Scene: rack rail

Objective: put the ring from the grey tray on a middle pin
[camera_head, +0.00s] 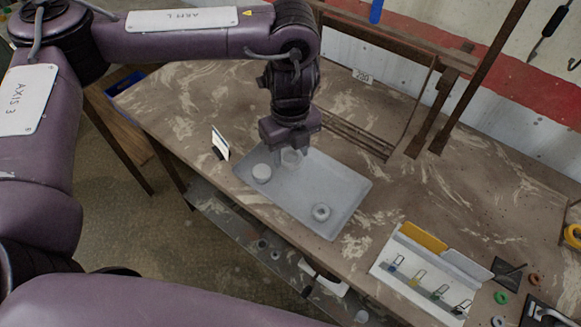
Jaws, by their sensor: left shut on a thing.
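The grey tray (340,184) lies on the brown marbled table. A pale grey ring (321,212) with a hole lies in its near right part. A round whitish piece (261,172) lies near its left end. My left gripper (291,152) points down over the tray's far left part, shut on a pale round piece (291,158); its shape is partly hidden by the fingers, and I cannot tell whether it touches the tray. A white rack (428,277) at the lower right has several thin hook-like pins with coloured bases. My right gripper is out of view.
A small upright card (220,144) stands left of the tray. A green ring (501,297) and a brown ring (534,279) lie right of the rack, near black stands (508,272). A wooden frame (440,110) stands behind. The table between tray and rack is clear.

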